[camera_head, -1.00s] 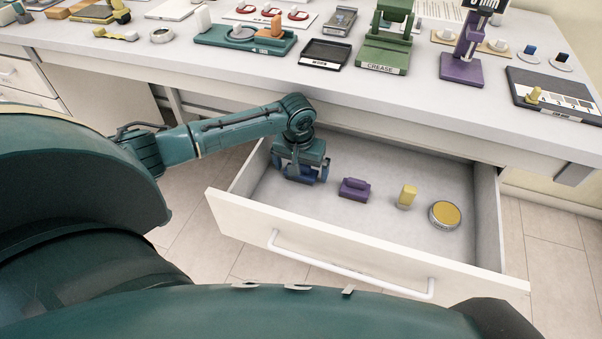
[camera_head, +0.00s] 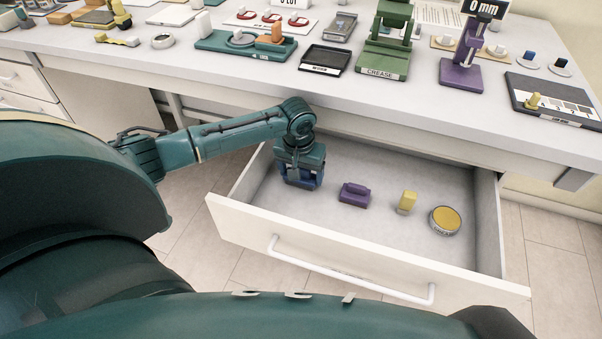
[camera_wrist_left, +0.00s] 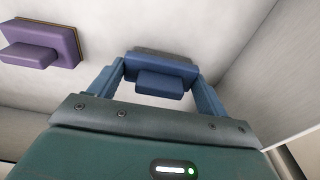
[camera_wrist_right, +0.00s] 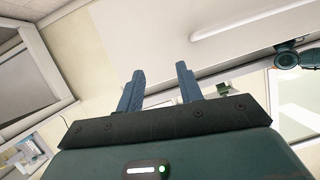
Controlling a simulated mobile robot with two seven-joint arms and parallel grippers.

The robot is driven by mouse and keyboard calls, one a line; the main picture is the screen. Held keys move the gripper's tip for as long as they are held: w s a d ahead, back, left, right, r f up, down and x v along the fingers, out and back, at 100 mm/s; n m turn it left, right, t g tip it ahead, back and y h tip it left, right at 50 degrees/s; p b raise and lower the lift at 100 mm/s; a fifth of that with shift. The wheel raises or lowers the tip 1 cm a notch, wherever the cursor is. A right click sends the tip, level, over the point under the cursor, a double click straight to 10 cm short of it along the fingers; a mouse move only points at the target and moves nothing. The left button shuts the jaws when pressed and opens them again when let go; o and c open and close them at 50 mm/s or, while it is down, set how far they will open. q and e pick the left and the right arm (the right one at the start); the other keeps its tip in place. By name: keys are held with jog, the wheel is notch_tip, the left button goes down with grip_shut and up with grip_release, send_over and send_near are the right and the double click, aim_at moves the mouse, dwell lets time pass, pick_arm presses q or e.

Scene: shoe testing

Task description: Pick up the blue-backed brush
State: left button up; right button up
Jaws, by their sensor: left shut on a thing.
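The blue-backed brush (camera_wrist_left: 160,74) shows between my left gripper's fingers in the left wrist view, with a grey edge along its far side. My left gripper (camera_head: 301,183) is inside the open drawer, at its left end, and is shut on the brush. In the head view the gripper mostly hides the brush. A purple-backed brush (camera_head: 354,194) lies in the drawer just right of the gripper; it also shows in the left wrist view (camera_wrist_left: 42,47). My right gripper (camera_wrist_right: 160,80) is open and empty, away from the drawer's contents.
The open drawer (camera_head: 330,253) also holds a yellow-topped piece (camera_head: 407,201) and a round tin with a yellow top (camera_head: 445,218). Its walls stand close around my left gripper. The table (camera_head: 420,112) above carries a green CREASE stand (camera_head: 385,50), a black tray (camera_head: 325,59) and a purple gauge (camera_head: 462,70).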

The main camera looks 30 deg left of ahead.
aim_at(304, 170)
pick_arm(q)
jog(key=shift+r, duration=0.45)
jog(key=shift+s+d+r+p, duration=0.1)
jog(key=shift+d+r+p, duration=0.2)
jog(key=shift+r, duration=0.3)
jog(key=shift+s+d+r+p, duration=0.15)
jog(key=shift+d+r, duration=0.1)
jog(key=shift+r, duration=0.35)
jog(key=s+d, duration=0.1)
jog(key=d, duration=0.4)
jog(key=s+d, duration=0.2)
jog(key=d, duration=0.4)
jog(key=s+d+p, duration=0.1)
jog(key=d, duration=0.4)
jog(key=shift+s+d, duration=0.15)
jog(key=shift+s, duration=0.05)
